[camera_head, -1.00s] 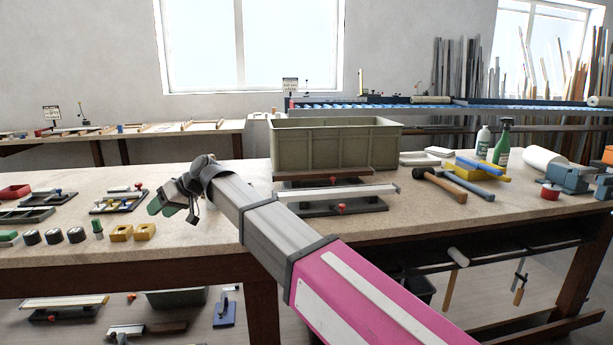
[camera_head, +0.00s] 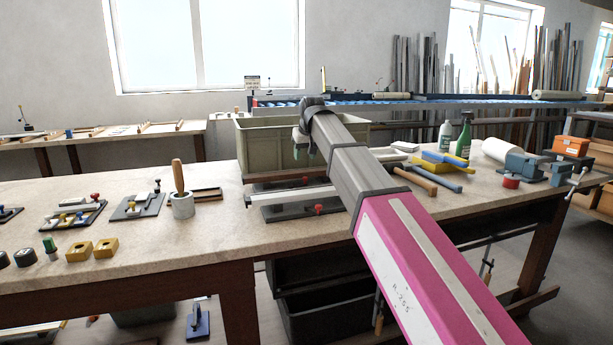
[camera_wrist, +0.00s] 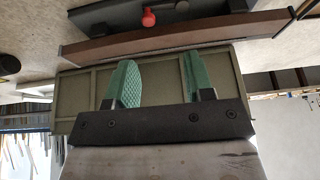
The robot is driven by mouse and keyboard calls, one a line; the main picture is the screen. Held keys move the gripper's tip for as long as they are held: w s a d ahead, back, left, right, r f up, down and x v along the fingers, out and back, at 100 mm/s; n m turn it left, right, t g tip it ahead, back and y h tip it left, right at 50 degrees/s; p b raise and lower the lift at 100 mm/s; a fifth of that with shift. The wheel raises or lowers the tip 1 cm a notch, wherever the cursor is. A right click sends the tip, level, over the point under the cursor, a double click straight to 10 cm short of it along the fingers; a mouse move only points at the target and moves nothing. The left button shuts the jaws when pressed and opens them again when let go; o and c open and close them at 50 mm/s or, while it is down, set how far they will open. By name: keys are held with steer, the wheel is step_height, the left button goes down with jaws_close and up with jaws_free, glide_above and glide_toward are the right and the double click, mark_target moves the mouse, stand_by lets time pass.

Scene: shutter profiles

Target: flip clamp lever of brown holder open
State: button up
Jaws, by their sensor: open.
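A long brown profile (camera_head: 285,180) lies in front of the green-grey crate, over a dark base; I take this to be the brown holder. In the wrist view the brown profile (camera_wrist: 175,36) crosses above my fingers, with a dark base and a red knob (camera_wrist: 149,17) beyond it. My gripper (camera_wrist: 160,62) is open and empty, its green fingers apart and seen against the crate. In the head view my gripper (camera_head: 305,143) hangs at the crate's front. The brown holder's clamp lever cannot be made out clearly.
The crate (camera_head: 262,147) stands behind the brown profile. A pale profile on a dark base (camera_head: 285,214) with a red knob lies in front. A grey cup (camera_head: 181,206) with a wooden handle stands to the left. A mallet (camera_head: 415,181) and bottles (camera_head: 463,138) are to the right.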

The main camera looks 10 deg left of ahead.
mark_target(305, 177)
steer(key=x, duration=0.3)
steer(key=d+x, duration=0.1)
steer(key=x, duration=0.3)
steer(key=w+x, duration=0.1)
steer(key=x, duration=0.2)
steer(key=shift+d+f, duration=0.2)
steer(key=shift+f, duration=0.05)
jaws_close()
